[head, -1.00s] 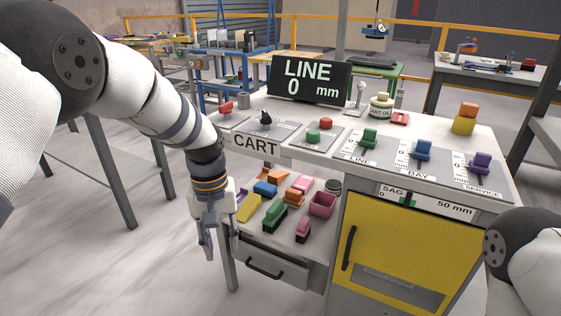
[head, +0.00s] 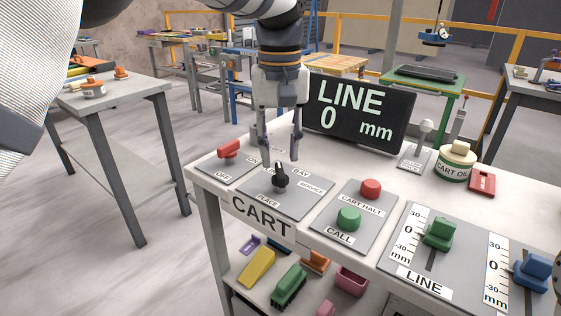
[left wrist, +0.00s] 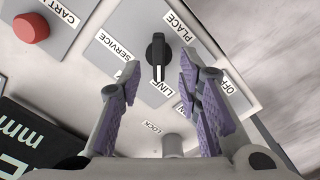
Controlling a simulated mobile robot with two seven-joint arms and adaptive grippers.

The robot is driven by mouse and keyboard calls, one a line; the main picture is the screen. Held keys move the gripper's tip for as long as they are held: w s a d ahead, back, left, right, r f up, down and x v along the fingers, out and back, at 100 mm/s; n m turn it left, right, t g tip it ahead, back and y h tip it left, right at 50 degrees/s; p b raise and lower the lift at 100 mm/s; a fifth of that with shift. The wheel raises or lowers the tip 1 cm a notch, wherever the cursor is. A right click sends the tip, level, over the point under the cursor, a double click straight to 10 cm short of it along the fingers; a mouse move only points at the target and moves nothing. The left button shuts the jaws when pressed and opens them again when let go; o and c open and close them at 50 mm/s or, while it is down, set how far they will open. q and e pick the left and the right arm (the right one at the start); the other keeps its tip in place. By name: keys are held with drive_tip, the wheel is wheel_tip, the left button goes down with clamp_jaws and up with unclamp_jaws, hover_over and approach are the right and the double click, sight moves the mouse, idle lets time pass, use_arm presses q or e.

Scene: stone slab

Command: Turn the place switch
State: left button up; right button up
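The place switch is a black rotary knob (head: 280,177) on a grey plate with labels PLACE, SERVICE and BAY, above the CART sign. In the left wrist view the knob (left wrist: 157,52) stands upright between the fingertips, its white line toward the LINE label. My left gripper (head: 279,152) points down from above, just behind the knob in the head view. Its purple-padded fingers (left wrist: 158,72) are open, with a gap on both sides of the knob. I cannot tell whether the tips reach knob height.
Left of the knob is a red OFF switch (head: 229,149). To the right are a red CART HALT button (head: 370,188), a green CALL button (head: 348,218) and a green LINE slider (head: 438,233). The LINE 0 mm display (head: 358,112) stands close behind the gripper.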

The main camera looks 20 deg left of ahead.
sight(280, 169)
use_arm(q)
drive_tip(key=shift+w+f, duration=0.1)
drive_tip(key=shift+f, duration=2)
use_arm(e)
drive_tip(key=shift+w+r, duration=0.2)
drive_tip(key=shift+w, duration=0.05)
use_arm(q)
clamp_jaws()
drive_tip(key=shift+r, duration=0.1)
use_arm(e)
drive_tip(key=shift+w, duration=0.1)
use_arm(q)
drive_tip(key=shift+m+p, duration=0.3)
drive_tip(key=shift+m, duration=4)
use_arm(e)
drive_tip(key=shift+w+r+t, duration=0.4)
drive_tip(key=shift+w+r, duration=0.2)
